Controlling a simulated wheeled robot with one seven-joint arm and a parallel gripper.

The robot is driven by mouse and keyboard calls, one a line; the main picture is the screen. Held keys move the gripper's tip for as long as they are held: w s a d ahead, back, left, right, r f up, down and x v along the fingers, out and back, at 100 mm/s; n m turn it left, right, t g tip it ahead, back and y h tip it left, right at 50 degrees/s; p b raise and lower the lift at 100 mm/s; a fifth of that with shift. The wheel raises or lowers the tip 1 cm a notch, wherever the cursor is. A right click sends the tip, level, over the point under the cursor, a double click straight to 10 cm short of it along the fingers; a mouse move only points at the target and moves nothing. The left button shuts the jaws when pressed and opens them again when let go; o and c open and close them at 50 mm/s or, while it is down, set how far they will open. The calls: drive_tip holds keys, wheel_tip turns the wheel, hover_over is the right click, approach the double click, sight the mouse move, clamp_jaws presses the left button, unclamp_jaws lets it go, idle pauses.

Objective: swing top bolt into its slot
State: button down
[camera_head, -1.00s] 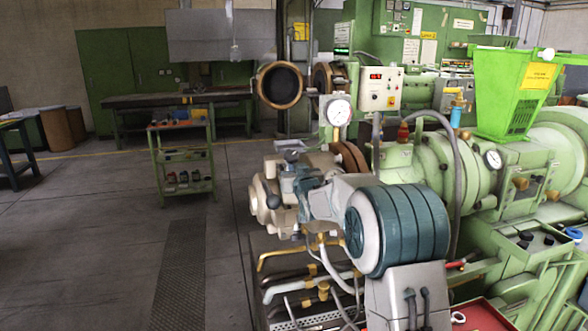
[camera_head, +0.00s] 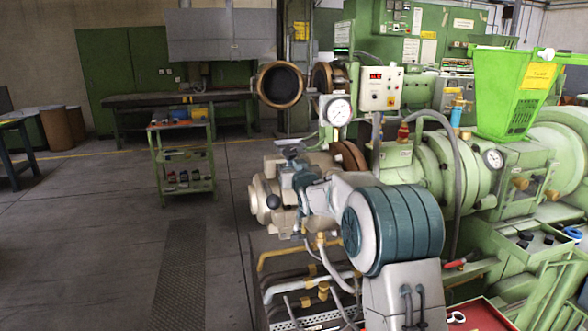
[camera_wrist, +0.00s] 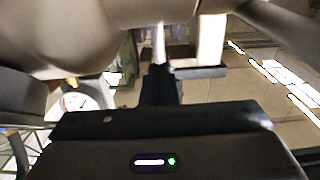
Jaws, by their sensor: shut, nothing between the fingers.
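The beige extruder head (camera_head: 262,196) stands at the left end of the green machine, partly hidden by my arm. In the wrist view its rounded pale underside or flank (camera_wrist: 70,35) fills the upper left. A light upright rod (camera_wrist: 159,42), possibly the top bolt, shows just beyond my fingers; I cannot tell whether it is in its slot. My gripper (camera_wrist: 160,82) is shut, its dark fingers close together with nothing held. Its tip seems close to the rod, but contact cannot be told. In the head view my gripper is small and hard to separate from the head.
A round pressure gauge (camera_head: 339,112) stands above the head, and an open ring flange (camera_head: 281,85) hangs behind. A grey hose (camera_head: 455,170) arches at the right. Pipes (camera_head: 290,258) run below my arm.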

drive_tip(key=shift+w, duration=0.15)
drive_tip(key=shift+w+a+r, duration=0.1)
drive_tip(key=shift+w+r, duration=0.1)
drive_tip(key=shift+w, duration=0.35)
drive_tip(key=shift+s+f+b, duration=0.15)
drive_tip(key=shift+s+b, duration=0.35)
drive_tip(key=s+d+b, duration=0.2)
drive_tip(key=s+b, duration=0.5)
drive_tip(key=s, duration=0.5)
drive_tip(key=shift+d, duration=0.2)
